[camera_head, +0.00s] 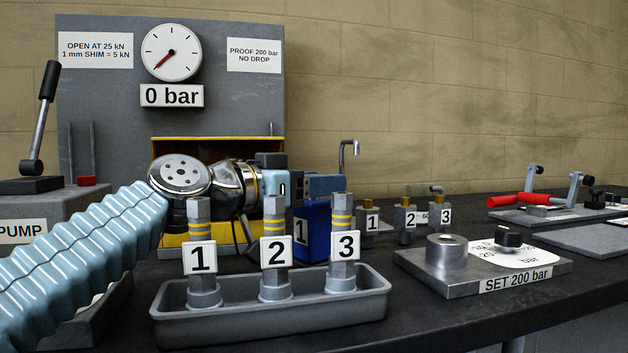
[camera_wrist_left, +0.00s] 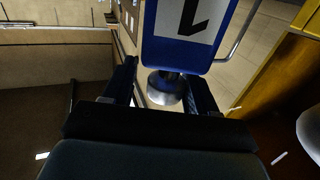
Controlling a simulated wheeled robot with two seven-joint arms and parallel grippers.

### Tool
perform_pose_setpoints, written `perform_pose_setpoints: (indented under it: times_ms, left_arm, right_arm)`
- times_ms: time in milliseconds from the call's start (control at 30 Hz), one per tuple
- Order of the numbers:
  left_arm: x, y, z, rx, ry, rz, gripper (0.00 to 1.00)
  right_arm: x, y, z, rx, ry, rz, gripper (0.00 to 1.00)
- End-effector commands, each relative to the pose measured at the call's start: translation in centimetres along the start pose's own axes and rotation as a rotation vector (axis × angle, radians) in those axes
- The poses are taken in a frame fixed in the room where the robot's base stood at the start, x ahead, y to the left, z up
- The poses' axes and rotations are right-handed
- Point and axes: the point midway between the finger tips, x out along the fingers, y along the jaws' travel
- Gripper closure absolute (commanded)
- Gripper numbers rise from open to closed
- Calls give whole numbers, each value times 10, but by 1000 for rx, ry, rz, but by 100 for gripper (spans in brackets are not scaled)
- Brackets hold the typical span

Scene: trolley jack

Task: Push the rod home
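A blue block marked 1 (camera_head: 309,232) stands at the yellow-edged opening of the grey test stand, partly hidden behind my left gripper and the numbered posts. In the left wrist view the blue block (camera_wrist_left: 222,27) shows its label upside down. A short metal rod end (camera_wrist_left: 165,87) sticks out of it, between the lines of my fingers. My left gripper (camera_head: 325,186) points right, at the top of the block. Its fingers (camera_wrist_left: 163,90) are apart, with a gap visible on the rod's left side; contact on the right is unclear. My right gripper is not in view.
A grey tray (camera_head: 270,325) with three numbered posts stands in front of my left arm. The gauge (camera_head: 171,52) reads 0 bar. A SET 200 bar plate (camera_head: 480,268) lies to the right.

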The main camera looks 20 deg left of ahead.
Motion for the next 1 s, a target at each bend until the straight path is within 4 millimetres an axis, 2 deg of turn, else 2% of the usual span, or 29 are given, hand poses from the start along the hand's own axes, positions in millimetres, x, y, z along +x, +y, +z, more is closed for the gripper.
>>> perform_pose_setpoints:
  times_ms: [467, 567, 800, 1000]
  left_arm:
    - [-2, -1, 0, -1, 2, -4, 36]
    - [-14, -1, 1, 0, 3, -5, 36]
    - [-56, -1, 2, 0, 1, -5, 36]
    - [-74, -1, 2, -2, -1, -3, 36]
  right_arm:
    - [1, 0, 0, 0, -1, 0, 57]
    - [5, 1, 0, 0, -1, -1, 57]
    - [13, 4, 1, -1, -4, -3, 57]
    - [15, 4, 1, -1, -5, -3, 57]
